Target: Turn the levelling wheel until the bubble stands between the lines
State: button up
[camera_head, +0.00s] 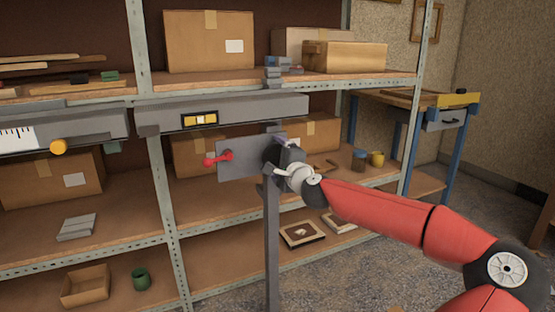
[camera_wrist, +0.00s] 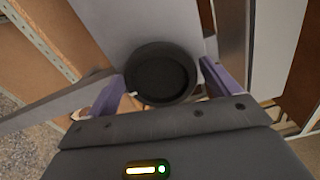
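The levelling wheel (camera_wrist: 160,76) is a dark round knob with a small white mark on its rim, on a grey plate in the wrist view. My gripper (camera_wrist: 163,82) has its purple-padded fingers on opposite sides of the wheel, and both appear to touch its rim. In the head view my gripper (camera_head: 279,158) is at the grey plate, and its wrist hides most of the wheel. The yellow bubble vial (camera_head: 200,119) sits on the grey beam (camera_head: 255,108) above. A pale bubble shows near its middle, too small to place exactly against the lines.
A grey post (camera_head: 272,240) stands below. A white scale (camera_head: 17,138) and an orange knob (camera_head: 58,146) are at the left. Shelves with cardboard boxes (camera_head: 208,42) stand behind.

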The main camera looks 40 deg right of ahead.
jog(key=shift+o, duration=0.2)
jog(key=shift+s, duration=0.1)
jog(key=v, duration=0.7)
jog(key=shift+s, duration=0.35)
